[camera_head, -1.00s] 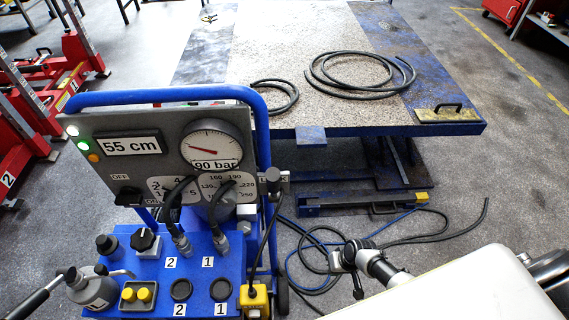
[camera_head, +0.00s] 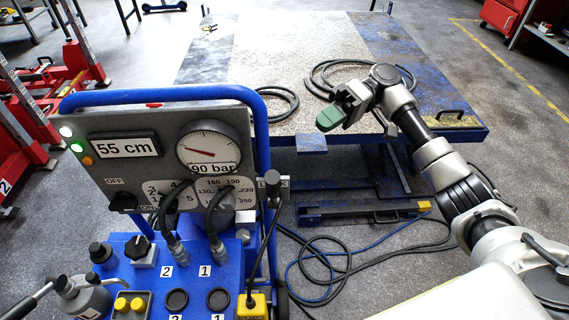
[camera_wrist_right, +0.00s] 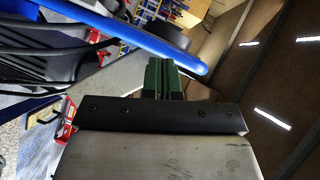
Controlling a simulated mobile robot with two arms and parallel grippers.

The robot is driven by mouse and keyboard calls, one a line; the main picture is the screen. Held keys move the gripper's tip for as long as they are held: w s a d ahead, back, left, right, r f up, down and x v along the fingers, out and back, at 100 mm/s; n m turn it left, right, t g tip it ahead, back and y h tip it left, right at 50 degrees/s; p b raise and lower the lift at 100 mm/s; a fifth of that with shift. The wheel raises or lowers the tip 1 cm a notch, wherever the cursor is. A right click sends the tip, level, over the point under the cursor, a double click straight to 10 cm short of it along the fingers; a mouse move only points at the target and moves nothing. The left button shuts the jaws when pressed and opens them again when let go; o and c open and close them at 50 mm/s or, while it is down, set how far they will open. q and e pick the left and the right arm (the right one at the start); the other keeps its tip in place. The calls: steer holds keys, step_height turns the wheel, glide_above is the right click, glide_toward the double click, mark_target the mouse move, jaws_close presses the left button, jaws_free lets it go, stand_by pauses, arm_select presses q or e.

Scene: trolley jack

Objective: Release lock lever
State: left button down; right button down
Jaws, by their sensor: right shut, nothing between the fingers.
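The blue hydraulic cart (camera_head: 130,255) stands at the front left with its grey panel (camera_head: 110,160). A dark lock lever (camera_head: 272,180) stands at the panel's right edge, in front of a partly covered label of which a K shows. My right gripper (camera_head: 331,117) has green fingers and is shut and empty. In the head view it appears up and right of the lever, apart from it. In the right wrist view the green fingers (camera_wrist_right: 163,78) are together, with a blue tube (camera_wrist_right: 135,35) beyond them. My left gripper is not in view.
The lift table (camera_head: 290,60) behind carries coiled black hoses (camera_head: 268,102). Blue and black hoses (camera_head: 320,265) lie on the floor right of the cart. The cart's blue tube frame (camera_head: 262,120) rises beside the panel. The gauge reads about 90 bar and the display 55 cm.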

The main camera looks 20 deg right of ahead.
steer(key=shift+a, duration=0.1)
steer(key=p, duration=0.3)
glide_toward(273, 191)
steer(key=w+a, duration=0.2)
steer(key=w+a+r, duration=0.1)
steer(key=w+a, duration=0.1)
steer(key=shift+w+a+r, duration=0.1)
steer(key=shift+w+a, duration=0.05)
steer(key=shift+a, duration=0.05)
steer(key=s, duration=0.1)
steer(key=s+a+f, duration=0.1)
steer(key=s, duration=0.1)
steer(key=shift+s+a+f, duration=0.1)
steer(key=shift+a+f, duration=0.2)
